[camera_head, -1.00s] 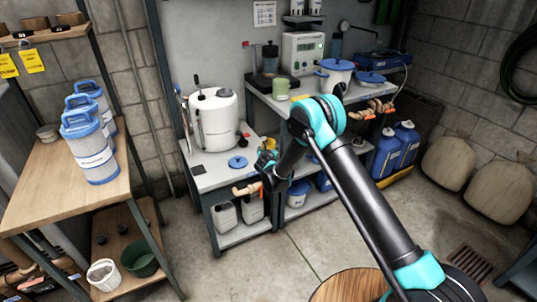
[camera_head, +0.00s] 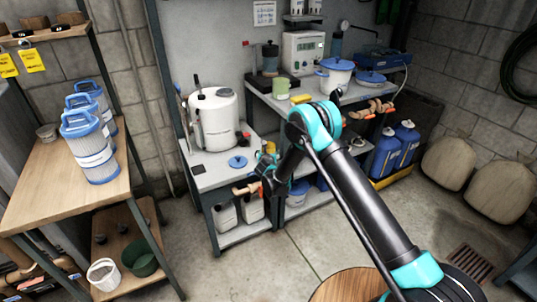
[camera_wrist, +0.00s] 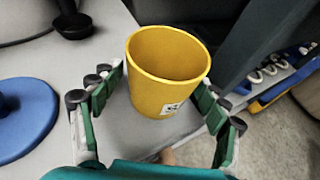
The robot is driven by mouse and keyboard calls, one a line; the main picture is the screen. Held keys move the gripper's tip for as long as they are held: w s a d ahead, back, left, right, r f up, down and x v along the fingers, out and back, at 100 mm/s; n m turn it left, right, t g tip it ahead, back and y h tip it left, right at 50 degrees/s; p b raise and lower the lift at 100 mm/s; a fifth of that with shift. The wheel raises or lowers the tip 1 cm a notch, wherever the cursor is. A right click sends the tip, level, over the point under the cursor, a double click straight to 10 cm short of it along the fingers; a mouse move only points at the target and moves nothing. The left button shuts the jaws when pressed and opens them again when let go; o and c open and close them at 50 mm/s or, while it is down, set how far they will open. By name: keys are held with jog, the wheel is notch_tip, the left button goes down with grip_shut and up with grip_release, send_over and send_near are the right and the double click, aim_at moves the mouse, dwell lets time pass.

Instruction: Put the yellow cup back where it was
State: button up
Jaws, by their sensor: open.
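The yellow cup (camera_wrist: 165,75) stands upright on the grey bench (camera_wrist: 75,65), with a small white label on its side. In the wrist view my gripper (camera_wrist: 161,84) is open, with one green-padded finger on each side of the cup. Whether a finger touches it I cannot tell. In the head view the cup (camera_head: 271,147) shows only in part behind my gripper (camera_head: 264,172), near the bench's right end.
A blue disc (camera_head: 237,161) lies left of the cup, with a white tank (camera_head: 214,118) behind. A dark upright post (camera_wrist: 262,35) is close to the cup's right. Pipe fittings (camera_head: 247,188) sit at the bench's front edge. A green cup (camera_head: 281,88) stands on the higher counter.

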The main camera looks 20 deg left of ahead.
jog(key=v, duration=1.2)
jog(key=shift+r, duration=0.2)
jog(key=w+d+r+m+g+h, duration=0.15)
jog(key=d+r+m, duration=0.35)
jog(key=d, duration=0.5)
jog(key=w+d+r+m+h, duration=0.2)
jog(key=d+r+m, duration=0.3)
jog(key=d, duration=0.6)
jog(key=s+d+r+m+g+h, duration=0.1)
jog(key=s+d+r+m, duration=0.15)
jog(key=d+m, duration=0.4)
jog(key=s+d+r+m+g+h, duration=0.1)
jog(key=s+d+r+m+g, duration=0.2)
jog(key=d, duration=0.7)
jog(key=s+d+f+m+g, duration=0.1)
jog(key=s+d+m, duration=0.5)
jog(key=s, duration=0.3)
jog(key=s+d+m+g+y, duration=0.1)
jog(key=s+d+m, duration=0.4)
jog(key=s+m, duration=0.2)
jog(key=s+d+f+m+g, duration=0.1)
jog(key=s+d+m, duration=0.5)
jog(key=s, duration=0.5)
jog(key=shift+s+d+f+m, duration=0.3)
jog(key=shift+s+d+m, duration=0.05)
